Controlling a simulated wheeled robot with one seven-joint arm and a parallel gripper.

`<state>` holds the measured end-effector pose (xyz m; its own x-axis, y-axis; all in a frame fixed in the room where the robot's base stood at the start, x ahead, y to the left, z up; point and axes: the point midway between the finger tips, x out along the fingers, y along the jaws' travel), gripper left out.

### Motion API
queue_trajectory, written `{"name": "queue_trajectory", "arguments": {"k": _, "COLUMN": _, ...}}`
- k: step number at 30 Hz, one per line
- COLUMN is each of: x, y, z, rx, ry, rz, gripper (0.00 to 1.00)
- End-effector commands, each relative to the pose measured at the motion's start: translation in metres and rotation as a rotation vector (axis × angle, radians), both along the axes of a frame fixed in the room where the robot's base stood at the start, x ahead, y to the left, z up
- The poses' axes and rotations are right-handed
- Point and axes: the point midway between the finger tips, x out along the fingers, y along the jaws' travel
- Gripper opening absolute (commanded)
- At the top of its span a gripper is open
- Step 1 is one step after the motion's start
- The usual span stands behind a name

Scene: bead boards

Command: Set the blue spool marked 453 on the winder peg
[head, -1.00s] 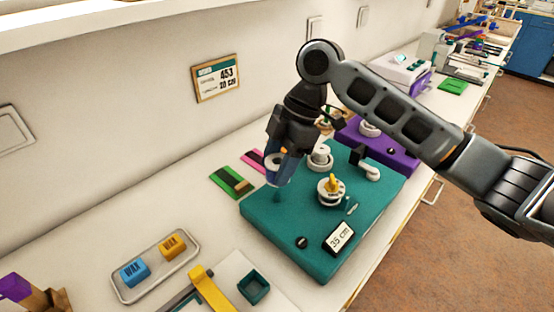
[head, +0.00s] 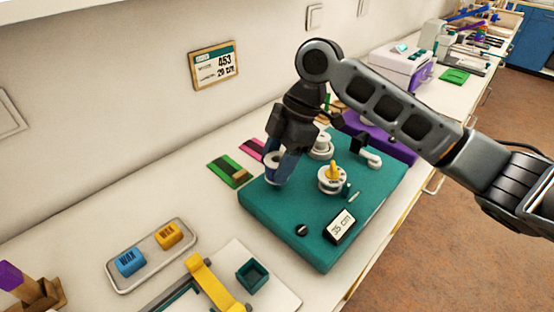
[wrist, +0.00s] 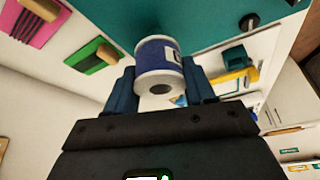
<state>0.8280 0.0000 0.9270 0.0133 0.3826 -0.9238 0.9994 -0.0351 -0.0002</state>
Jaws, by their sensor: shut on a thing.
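My gripper (head: 283,168) is shut on a blue spool (head: 271,172) with white ends, over the left corner of the teal winder board (head: 285,220). The spool also shows between the fingers in the wrist view (wrist: 157,57). Part of a white label with dark marking shows on its side, but I cannot read the number. The spool looks roughly upright, low over the board. The winder peg is hidden at the spool, so I cannot tell whether the spool is around it.
The board carries a white dial with a yellow knob (head: 333,172), a white crank (head: 372,158) and a "35 cm" display (head: 340,226). A wall card (head: 214,65) reads 453, 20 cm. Green (head: 228,171) and pink cards lie left. A wax tray (head: 152,278) stands at front left.

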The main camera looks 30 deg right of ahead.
Motion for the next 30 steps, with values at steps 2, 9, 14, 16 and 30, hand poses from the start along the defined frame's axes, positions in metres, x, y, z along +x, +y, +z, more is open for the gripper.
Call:
{"name": "queue_trajectory", "arguments": {"k": 2, "x": 0.0, "y": 0.0, "z": -0.004, "rx": 0.001, "ry": 0.0, "rz": 0.0, "gripper": 0.22}}
{"name": "queue_trajectory", "arguments": {"k": 9, "x": 0.0, "y": 0.001, "z": -0.011, "rx": 0.002, "ry": 0.001, "rz": 0.0, "gripper": 0.22}}
{"name": "queue_trajectory", "arguments": {"k": 14, "x": 0.0, "y": 0.0, "z": -0.012, "rx": 0.001, "ry": 0.0, "rz": 0.0, "gripper": 0.22}}
{"name": "queue_trajectory", "arguments": {"k": 16, "x": 0.0, "y": 0.0, "z": -0.012, "rx": 0.001, "ry": 0.0, "rz": 0.0, "gripper": 0.22}}
{"name": "queue_trajectory", "arguments": {"k": 30, "x": 0.0, "y": 0.0, "z": -0.019, "rx": 0.0, "ry": 0.0, "rz": -0.001, "gripper": 0.22}}
